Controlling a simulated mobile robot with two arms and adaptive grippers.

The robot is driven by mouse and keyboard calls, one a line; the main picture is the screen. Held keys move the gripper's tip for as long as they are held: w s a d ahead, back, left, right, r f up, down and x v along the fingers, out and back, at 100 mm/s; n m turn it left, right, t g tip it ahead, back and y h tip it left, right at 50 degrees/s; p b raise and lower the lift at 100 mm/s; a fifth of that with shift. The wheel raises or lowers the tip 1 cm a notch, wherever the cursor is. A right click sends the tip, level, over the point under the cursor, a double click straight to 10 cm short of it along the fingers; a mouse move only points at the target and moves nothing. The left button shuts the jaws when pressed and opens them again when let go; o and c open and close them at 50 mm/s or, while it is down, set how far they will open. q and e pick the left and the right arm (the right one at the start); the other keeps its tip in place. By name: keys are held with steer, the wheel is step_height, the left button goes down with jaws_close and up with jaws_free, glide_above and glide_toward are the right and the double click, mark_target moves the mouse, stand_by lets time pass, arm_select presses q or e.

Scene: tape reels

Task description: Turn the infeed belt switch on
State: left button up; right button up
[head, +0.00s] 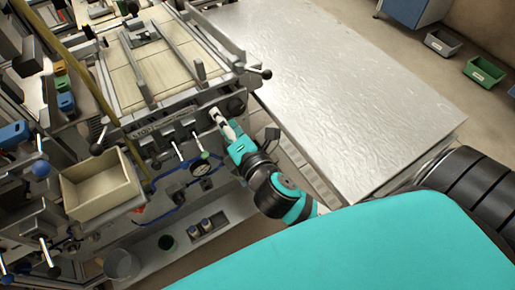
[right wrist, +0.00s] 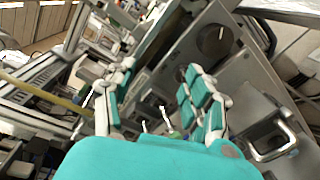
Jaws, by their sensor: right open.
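The machine's front panel (head: 165,128) is grey and carries a lettered strip, toggle levers (head: 178,151) and a dark round knob (head: 236,105). In the right wrist view a black rotary knob (right wrist: 213,40) sits on the grey panel, above the right finger. My right gripper (head: 217,116) is at the right part of the panel, close in front of it. In its wrist view the gripper (right wrist: 160,75) has its teal-padded fingers spread, with nothing held between them. My left gripper is not visible.
A slatted cream bed (head: 140,78) lies behind the panel. A large metal-topped table (head: 335,85) stands to the right. A metal handle (right wrist: 272,140) is close to the right finger.

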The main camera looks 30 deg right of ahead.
steer(key=s, duration=1.4)
steer(key=shift+s+d+b, duration=0.15)
steer(key=shift+d+b, duration=0.05)
steer(key=shift+b, duration=0.2)
stand_by(0.4)
stand_by(0.6)
steer(key=s+f+m+g, duration=0.2)
steer(key=f+m+g, duration=0.2)
steer(key=f, duration=1.5)
steer(key=s+f+m+g, duration=0.3)
steer(key=f+g, duration=0.1)
steer(key=f, duration=1.4)
steer(key=s+d+f+m+g, duration=0.4)
steer(key=s+f+m, duration=0.2)
steer(key=s+f, duration=0.3)
steer(key=s+d+f+m+g, duration=0.4)
steer(key=s+f+m, duration=0.3)
steer(key=f, duration=0.5)
steer(key=shift+s+f, duration=0.4)
steer(key=shift+s, duration=0.75)
